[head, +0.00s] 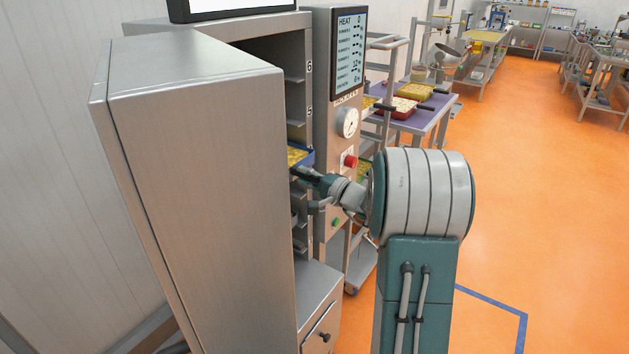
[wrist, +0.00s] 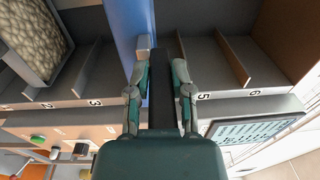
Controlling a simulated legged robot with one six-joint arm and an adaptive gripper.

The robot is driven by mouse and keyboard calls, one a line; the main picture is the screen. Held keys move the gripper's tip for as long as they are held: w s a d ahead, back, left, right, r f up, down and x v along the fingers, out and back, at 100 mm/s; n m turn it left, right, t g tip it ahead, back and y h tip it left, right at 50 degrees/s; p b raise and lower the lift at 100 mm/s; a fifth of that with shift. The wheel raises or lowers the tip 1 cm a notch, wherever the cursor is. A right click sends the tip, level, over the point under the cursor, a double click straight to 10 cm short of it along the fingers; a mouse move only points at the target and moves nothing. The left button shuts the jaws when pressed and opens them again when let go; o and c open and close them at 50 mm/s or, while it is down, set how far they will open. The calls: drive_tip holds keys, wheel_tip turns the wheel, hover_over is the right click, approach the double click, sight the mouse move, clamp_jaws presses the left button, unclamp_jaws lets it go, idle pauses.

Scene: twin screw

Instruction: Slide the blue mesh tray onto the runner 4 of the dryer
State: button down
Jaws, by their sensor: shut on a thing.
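The blue mesh tray (head: 302,158) holds yellow pieces and sits at the dryer's opening below the label 5, looking roughly level. Its far part is hidden by the dryer door. In the wrist view the tray's blue face (wrist: 125,22) lies between the labels 3 and 5; no label 4 is readable. My gripper (head: 308,174) is at the tray's near edge. In the wrist view my gripper (wrist: 160,78) is shut on the tray's dark handle. The dryer (head: 310,40) has side runners. I cannot tell whether the tray rests on a runner.
The open dryer door (head: 195,150) stands left of my arm and hides much of the inside. A panel with a gauge (head: 347,122) and red button is close on the right. Another tray with pale contents (wrist: 38,40) sits at lower runners. A purple-topped cart (head: 432,108) stands behind.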

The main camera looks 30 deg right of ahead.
drive_tip(key=shift+x, duration=3.45)
drive_tip(key=shift+a, duration=0.1)
drive_tip(key=shift+f, duration=0.6)
drive_tip(key=c, duration=0.5)
unclamp_jaws()
drive_tip(key=shift+o, duration=0.3)
drive_tip(key=shift+f, duration=0.15)
drive_tip(key=shift+s, duration=0.1)
drive_tip(key=v, duration=1.1)
drive_tip(key=shift+s, duration=0.4)
